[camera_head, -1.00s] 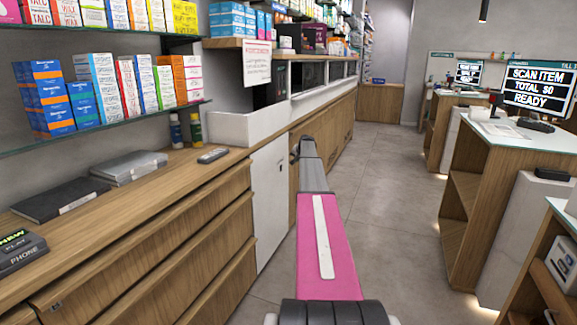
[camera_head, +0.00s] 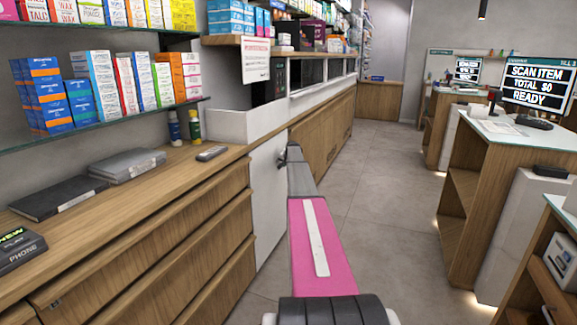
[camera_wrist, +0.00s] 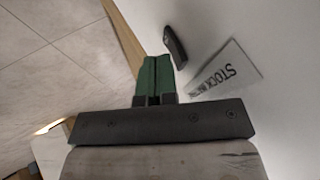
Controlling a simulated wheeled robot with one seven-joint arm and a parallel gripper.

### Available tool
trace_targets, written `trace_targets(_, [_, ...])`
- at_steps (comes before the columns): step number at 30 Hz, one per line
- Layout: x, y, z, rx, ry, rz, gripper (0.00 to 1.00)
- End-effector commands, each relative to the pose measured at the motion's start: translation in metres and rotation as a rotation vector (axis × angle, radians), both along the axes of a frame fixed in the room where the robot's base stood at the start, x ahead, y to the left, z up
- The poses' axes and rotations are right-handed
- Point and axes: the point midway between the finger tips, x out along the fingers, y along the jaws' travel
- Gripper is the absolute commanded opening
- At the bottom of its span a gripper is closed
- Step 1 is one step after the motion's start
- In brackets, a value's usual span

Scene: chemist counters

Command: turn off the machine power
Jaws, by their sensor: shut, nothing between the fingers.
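No machine is clearly identifiable as the task's. A till screen (camera_head: 539,84) at the right is lit and reads "SCAN ITEM TOTAL $0 READY". My gripper (camera_wrist: 157,60) has its green fingers shut together and empty. In the wrist view it is beside a white panel (camera_wrist: 280,35) bearing a small dark handle-like part (camera_wrist: 175,46) just right of the fingertips. Whether they touch is unclear. A "STOCK" label (camera_wrist: 226,70) is on the panel. In the head view my arm reaches towards the white cabinet front (camera_head: 266,185); my wrist hides part of it.
Shelves of boxes (camera_head: 95,80) hang above. The tiled aisle floor (camera_head: 390,190) is clear. Till counters (camera_head: 475,190) stand at the right.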

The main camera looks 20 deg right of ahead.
Motion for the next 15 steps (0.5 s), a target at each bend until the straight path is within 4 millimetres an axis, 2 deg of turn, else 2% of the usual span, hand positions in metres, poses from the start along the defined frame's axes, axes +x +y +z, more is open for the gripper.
trace_targets(15, [0.0060,0.0060,0.0022,-0.001,0.000,0.001,0.00])
